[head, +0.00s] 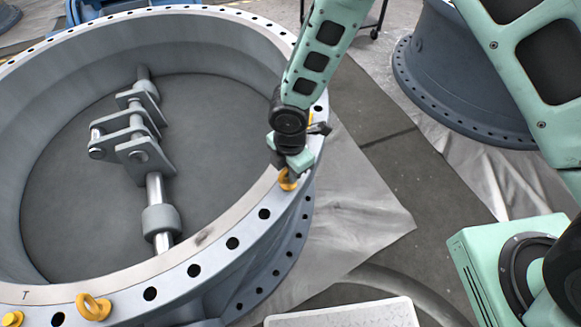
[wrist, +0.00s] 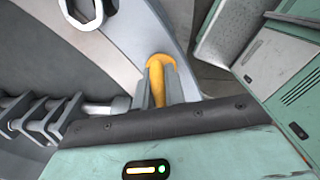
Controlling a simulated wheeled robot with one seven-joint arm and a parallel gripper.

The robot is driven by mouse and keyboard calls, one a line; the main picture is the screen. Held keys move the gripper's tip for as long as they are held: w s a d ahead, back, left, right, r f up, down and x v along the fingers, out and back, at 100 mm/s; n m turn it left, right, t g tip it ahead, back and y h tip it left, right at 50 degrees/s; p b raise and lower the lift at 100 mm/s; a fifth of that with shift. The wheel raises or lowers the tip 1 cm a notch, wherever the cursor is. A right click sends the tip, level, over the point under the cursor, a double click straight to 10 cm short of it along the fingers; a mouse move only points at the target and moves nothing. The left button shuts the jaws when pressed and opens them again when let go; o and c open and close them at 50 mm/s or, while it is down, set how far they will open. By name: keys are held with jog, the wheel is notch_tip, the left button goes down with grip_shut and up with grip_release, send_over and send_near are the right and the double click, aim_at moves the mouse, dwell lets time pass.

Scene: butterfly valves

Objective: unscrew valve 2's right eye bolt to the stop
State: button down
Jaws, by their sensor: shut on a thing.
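The valve (head: 262,202) is a large grey ring with a bolt-holed flange, filling the left of the head view. A yellow eye bolt (head: 287,182) stands on the flange at the right, directly under my gripper (head: 290,168). In the wrist view the same eye bolt (wrist: 157,80) sits between the two grey fingers of my gripper (wrist: 158,90), which are shut on it. Its round yellow collar shows at the flange surface. The fingers hide part of the eye. Whether the collar touches the flange cannot be told.
Two more yellow eye bolts, one at the front flange (head: 93,307) and one at the lower left corner (head: 12,318), stand apart. A shaft with brackets (head: 140,130) lies inside the ring. Another dark valve body (head: 450,85) stands behind right. Plastic sheeting covers the floor.

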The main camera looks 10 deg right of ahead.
jog(key=n+p, duration=0.1)
jog(key=n, duration=0.2)
jog(key=n+p, duration=0.2)
jog(key=n, duration=0.1)
jog(key=shift+w+a+r, duration=0.2)
jog(key=n+p, duration=0.2)
jog(key=n, duration=0.2)
jog(key=shift+a, duration=0.1)
jog(key=n+p, duration=0.2)
jog(key=n, duration=0.1)
jog(key=shift+a+n, duration=0.1)
jog(key=shift+n, duration=0.3)
jog(key=n+p, duration=0.3)
jog(key=n, duration=0.3)
jog(key=shift+s+a, duration=0.1)
jog(key=shift+a, duration=0.05)
jog(key=n+p, duration=0.2)
jog(key=n, duration=0.4)
jog(key=shift+s+f, duration=0.15)
jog(key=shift+n, duration=0.3)
jog(key=c, duration=1.5)
grip_release()
jog(key=shift+o, duration=0.2)
